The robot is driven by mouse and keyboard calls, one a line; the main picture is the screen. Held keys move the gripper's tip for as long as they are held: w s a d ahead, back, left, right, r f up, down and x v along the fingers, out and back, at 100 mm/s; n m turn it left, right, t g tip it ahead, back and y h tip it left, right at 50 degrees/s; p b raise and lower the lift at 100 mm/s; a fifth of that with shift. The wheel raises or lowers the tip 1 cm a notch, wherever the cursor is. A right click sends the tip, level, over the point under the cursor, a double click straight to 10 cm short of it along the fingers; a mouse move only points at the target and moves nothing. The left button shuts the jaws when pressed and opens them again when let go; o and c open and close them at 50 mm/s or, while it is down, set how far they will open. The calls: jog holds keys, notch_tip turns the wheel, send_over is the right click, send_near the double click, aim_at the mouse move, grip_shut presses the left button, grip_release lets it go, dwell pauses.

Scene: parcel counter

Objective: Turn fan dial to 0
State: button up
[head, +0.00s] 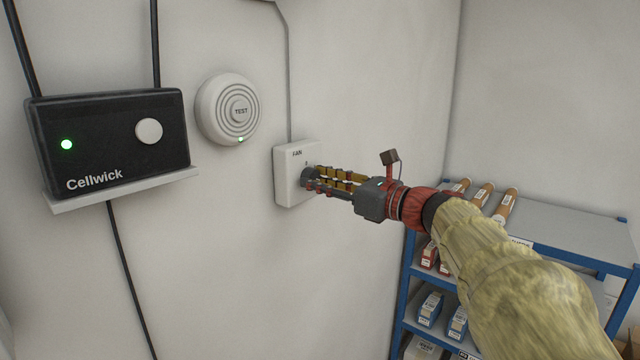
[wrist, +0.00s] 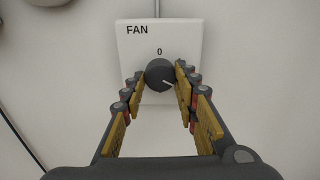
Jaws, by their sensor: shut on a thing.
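The white fan control box (head: 284,190) is fixed to the wall in the head view. The wrist view shows its face (wrist: 190,40) with the word FAN and a 0 mark above the dial. The dark round fan dial (wrist: 159,73) has a pale pointer line aimed to the lower right, away from the 0. My gripper (wrist: 160,78) is shut on the dial, with one finger on each side. In the head view my gripper (head: 312,178) reaches the box from the right and hides most of the dial (head: 307,173).
A round white TEST alarm (head: 215,108) and a black Cellwick box (head: 110,130) on a small shelf (head: 125,190) are to the left. A blue-framed rack (head: 570,228) with tubes and small boxes stands right. The wall below the fan box is clear.

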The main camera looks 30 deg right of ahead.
jog(key=n+b, duration=2.3)
jog(key=b, duration=0.4)
jog(key=shift+d+n, duration=0.1)
jog(key=shift+n, duration=0.3)
jog(key=shift+r+b, duration=0.1)
jog(key=shift+b, duration=0.2)
jog(key=o, duration=1.1)
jog(key=shift+o, duration=0.3)
jog(key=v, duration=1.2)
